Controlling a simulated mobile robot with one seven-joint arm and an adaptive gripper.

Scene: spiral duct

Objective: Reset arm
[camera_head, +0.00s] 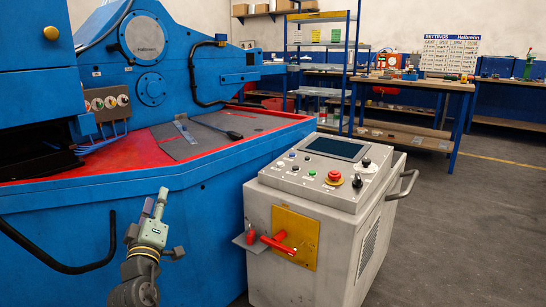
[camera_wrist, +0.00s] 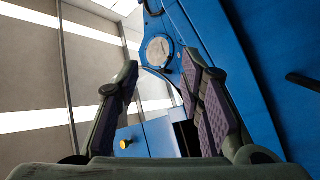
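My gripper (camera_head: 155,203) shows in the head view at the lower left, pointing up in front of the big blue machine (camera_head: 200,195). My arm rises below it from the bottom edge. In the wrist view my gripper (camera_wrist: 161,66) has its two fingers apart, with purple-grey pads and nothing between them. The blue machine (camera_wrist: 235,75) and its round pale plate (camera_wrist: 159,51) show beyond the fingers. The wrist view is tilted, with the wall and bright strips on its left.
A grey control cabinet (camera_head: 365,235) stands to the right of my gripper. It has a red handle (camera_head: 278,244) on a yellow plate and a red stop button (camera_head: 334,177). Workbenches (camera_head: 420,85) stand behind; the floor at right is clear.

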